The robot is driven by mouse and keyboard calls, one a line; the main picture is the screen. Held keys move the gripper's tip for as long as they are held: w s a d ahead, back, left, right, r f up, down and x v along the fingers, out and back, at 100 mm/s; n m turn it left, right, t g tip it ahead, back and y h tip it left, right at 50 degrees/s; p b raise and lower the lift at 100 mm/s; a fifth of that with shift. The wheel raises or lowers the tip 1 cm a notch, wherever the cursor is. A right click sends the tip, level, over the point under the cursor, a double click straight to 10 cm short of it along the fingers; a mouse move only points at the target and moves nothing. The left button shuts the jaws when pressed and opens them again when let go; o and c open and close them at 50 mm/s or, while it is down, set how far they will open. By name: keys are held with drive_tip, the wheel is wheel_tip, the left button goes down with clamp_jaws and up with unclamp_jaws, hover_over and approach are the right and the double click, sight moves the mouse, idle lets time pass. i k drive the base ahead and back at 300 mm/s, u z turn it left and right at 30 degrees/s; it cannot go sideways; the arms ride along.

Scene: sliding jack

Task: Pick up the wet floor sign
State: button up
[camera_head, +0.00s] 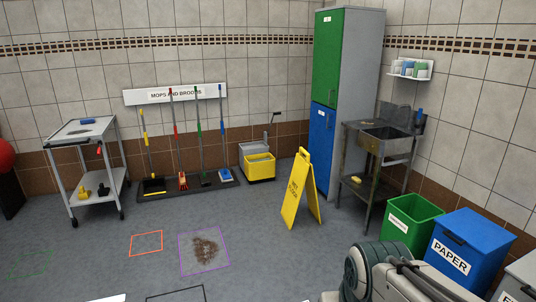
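The yellow wet floor sign (293,194) stands upright on the grey floor, right of centre. My gripper is not in view. A grey-green and white rounded machine part at the bottom right may be part of my own body; I cannot tell.
A mop bucket (260,168) stands by the back wall, left of the locker (347,90). The sink (385,140), green bin (411,222) and blue paper bin (466,250) line the right. A cart (85,150) stands left. Floor before the sign is clear, with a brown stain (205,250) left.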

sight(303, 173)
drive_tip(key=z, duration=0.15)
drive_tip(key=i, duration=3.4)
drive_tip(key=z, duration=0.25)
drive_tip(key=i, duration=1.6)
drive_tip(key=z, duration=0.15)
